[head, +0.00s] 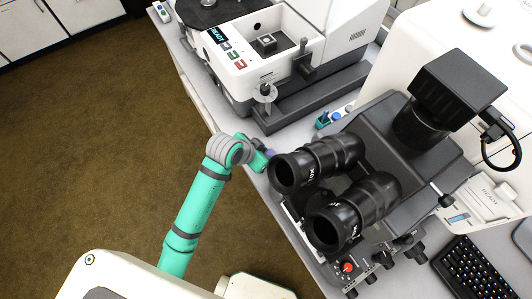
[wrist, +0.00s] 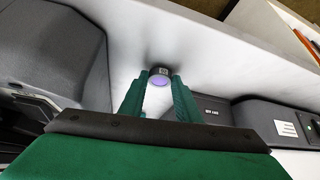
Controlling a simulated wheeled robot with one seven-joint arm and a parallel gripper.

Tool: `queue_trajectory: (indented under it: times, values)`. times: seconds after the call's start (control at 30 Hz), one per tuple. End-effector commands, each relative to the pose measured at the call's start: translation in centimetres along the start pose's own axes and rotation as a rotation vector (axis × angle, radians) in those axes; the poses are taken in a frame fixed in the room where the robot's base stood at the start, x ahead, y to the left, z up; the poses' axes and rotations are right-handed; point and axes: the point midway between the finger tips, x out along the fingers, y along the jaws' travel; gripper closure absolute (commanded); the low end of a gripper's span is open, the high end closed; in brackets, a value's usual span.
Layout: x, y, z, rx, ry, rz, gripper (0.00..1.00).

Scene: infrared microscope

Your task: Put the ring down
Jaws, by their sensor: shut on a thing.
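The ring (wrist: 159,73) is small and dark-rimmed, with a purple face. In the wrist view it sits between the two green fingertips of my gripper (wrist: 160,83), which is shut on it. A soft shadow lies on the pale surface (wrist: 205,50) behind the ring; I cannot tell whether the ring touches that surface. In the head view my gripper (head: 262,159) is at the bench edge, left of the black eyepieces, and only a bit of purple of the ring (head: 270,153) shows.
The black microscope eyepieces (head: 320,160) stand close to the right of my gripper. A white instrument (head: 265,60) with a dark base is behind it. Small bottles (head: 330,117) stand between the two. A keyboard (head: 475,270) lies at the lower right. Open floor is on the left.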

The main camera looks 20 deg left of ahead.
Motion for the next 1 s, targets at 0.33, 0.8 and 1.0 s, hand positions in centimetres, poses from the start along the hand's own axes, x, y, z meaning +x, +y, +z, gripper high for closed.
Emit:
queue_trajectory:
  times: [0.33,0.8,1.0]
  values:
    - [0.1,0.0,0.1,-0.001,0.000,0.000,0.52]
    - [-4.9,-0.2,0.0,-0.002,0.001,-0.005,0.52]
    - [-8.8,-0.2,0.1,-0.002,0.000,-0.004,0.52]
